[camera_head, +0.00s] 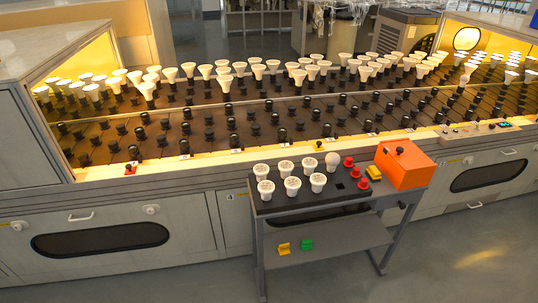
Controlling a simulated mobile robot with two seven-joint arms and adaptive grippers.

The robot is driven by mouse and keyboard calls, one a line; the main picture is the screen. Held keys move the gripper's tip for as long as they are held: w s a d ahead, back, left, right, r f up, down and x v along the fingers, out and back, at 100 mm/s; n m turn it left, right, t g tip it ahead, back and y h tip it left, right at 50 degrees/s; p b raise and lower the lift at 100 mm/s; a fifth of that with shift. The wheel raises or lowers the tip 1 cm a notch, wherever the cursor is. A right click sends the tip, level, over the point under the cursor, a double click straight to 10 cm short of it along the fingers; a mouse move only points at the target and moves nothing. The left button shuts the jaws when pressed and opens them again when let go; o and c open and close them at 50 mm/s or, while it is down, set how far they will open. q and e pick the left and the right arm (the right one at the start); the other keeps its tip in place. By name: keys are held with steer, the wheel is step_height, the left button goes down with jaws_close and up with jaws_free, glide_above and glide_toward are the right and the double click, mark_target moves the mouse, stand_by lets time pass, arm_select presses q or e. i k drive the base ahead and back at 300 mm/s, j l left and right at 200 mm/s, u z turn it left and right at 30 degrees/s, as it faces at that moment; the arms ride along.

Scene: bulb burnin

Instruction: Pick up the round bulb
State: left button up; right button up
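A round, pale bulb (332,161) stands upright at the back of the dark top of a small grey cart (345,200). It is greyer and more ball-shaped than the white flat-topped bulbs (292,186) standing in rows to its left. Another bulb that looks rounded (464,79) sits in the burn-in rack at the right, though it is too small to be sure of its shape. Neither of my grippers is in view.
Red round pieces (362,183), a yellow block (376,171) and an orange box (405,164) crowd the cart's right side. Yellow (284,248) and green (307,244) pieces lie on its lower shelf. The long rack (210,165) of sockets and bulbs stands behind. Front floor is clear.

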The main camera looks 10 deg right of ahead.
mark_target(332, 159)
steer(key=i+l+u, duration=0.1)
steer(key=l+u, duration=0.2)
steer(key=l, duration=0.5)
steer(key=l+u, duration=0.35)
steer(key=l, duration=0.45)
